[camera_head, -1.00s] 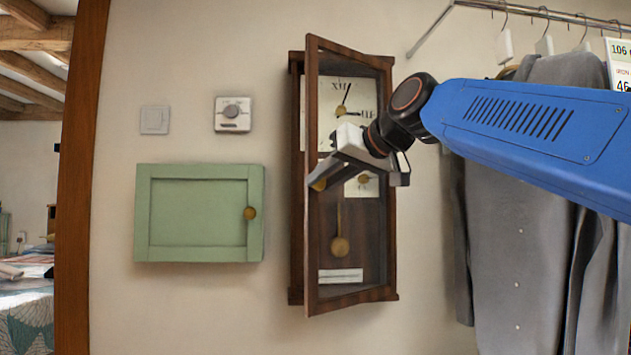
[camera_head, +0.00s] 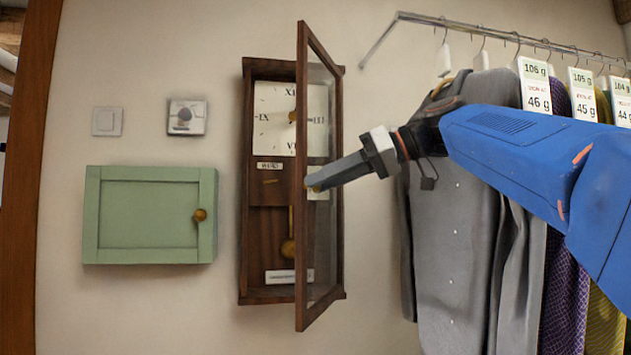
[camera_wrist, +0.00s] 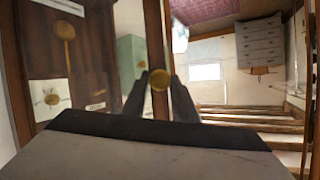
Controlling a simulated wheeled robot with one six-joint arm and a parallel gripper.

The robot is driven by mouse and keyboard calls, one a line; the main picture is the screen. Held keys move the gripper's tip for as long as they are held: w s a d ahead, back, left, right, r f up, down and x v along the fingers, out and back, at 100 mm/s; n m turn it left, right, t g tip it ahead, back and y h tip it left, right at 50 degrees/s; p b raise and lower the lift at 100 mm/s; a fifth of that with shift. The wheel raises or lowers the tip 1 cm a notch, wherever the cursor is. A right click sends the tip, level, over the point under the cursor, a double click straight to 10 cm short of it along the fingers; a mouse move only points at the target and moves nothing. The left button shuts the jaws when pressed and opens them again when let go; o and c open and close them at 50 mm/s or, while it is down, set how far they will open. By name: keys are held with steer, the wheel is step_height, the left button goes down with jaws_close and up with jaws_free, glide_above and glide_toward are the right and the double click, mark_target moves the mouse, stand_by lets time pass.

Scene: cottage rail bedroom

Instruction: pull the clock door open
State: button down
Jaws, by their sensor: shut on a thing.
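The wall clock has a dark wooden case (camera_head: 271,222) with a white dial (camera_head: 268,118) and a brass pendulum (camera_head: 289,248). Its glazed door (camera_head: 302,250) stands well open, swung out from the wall, with its hinge side at the right of the case. My gripper (camera_head: 312,187) reaches in from the right and is shut on the brass door knob at the door's free edge. In the wrist view the knob (camera_wrist: 159,80) sits between the two fingertips, against the door frame (camera_wrist: 155,40). The pendulum (camera_wrist: 66,40) shows there at the upper left.
A green wall cabinet (camera_head: 150,215) hangs left of the clock, below a light switch (camera_head: 107,121) and a thermostat (camera_head: 187,117). Clothes (camera_head: 450,220) with price tags hang from a rail (camera_head: 500,36) on the right, close behind my arm. The wall between cabinet and clock is clear.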

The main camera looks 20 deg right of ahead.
steer(key=shift+s+d+f+n+g, duration=0.1)
steer(key=shift+s+d+n+g, duration=0.1)
steer(key=shift+d, duration=0.2)
steer(key=shift+s+d+n+g, duration=0.1)
steer(key=shift+s+d, duration=0.05)
steer(key=shift+d, duration=0.25)
steer(key=c, duration=1.4)
jaws_free()
step_height(320, 180, up, 10)
